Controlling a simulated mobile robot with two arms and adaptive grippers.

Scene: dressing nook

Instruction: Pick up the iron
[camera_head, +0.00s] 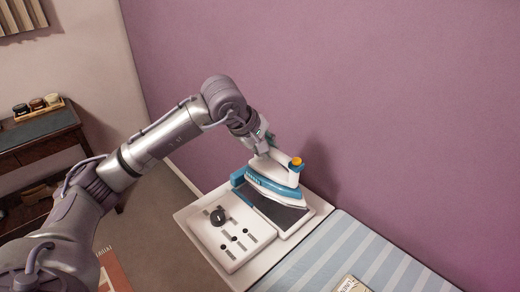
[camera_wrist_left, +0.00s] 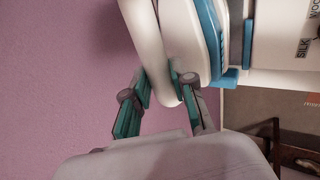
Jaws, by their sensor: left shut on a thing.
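The white and blue iron (camera_head: 272,182) with an orange knob is over the dark rest plate (camera_head: 291,215) of the white ironing station. I cannot tell whether its sole touches the plate. My left gripper (camera_head: 262,146) reaches it from above left and is shut on its white handle. In the left wrist view the handle (camera_wrist_left: 148,45) runs between the two green-sided fingers (camera_wrist_left: 166,90), and the iron's blue-edged body (camera_wrist_left: 208,35) shows beside it. The gripper partly hides the handle in the head view. My right gripper is not in view.
The station's white control panel (camera_head: 229,234) has a black dial (camera_head: 218,216) and several slots. A blue striped board (camera_head: 365,258) lies to its right with a small labelled item (camera_head: 351,285). A purple wall stands close behind. A dark side table (camera_head: 40,131) holds small jars.

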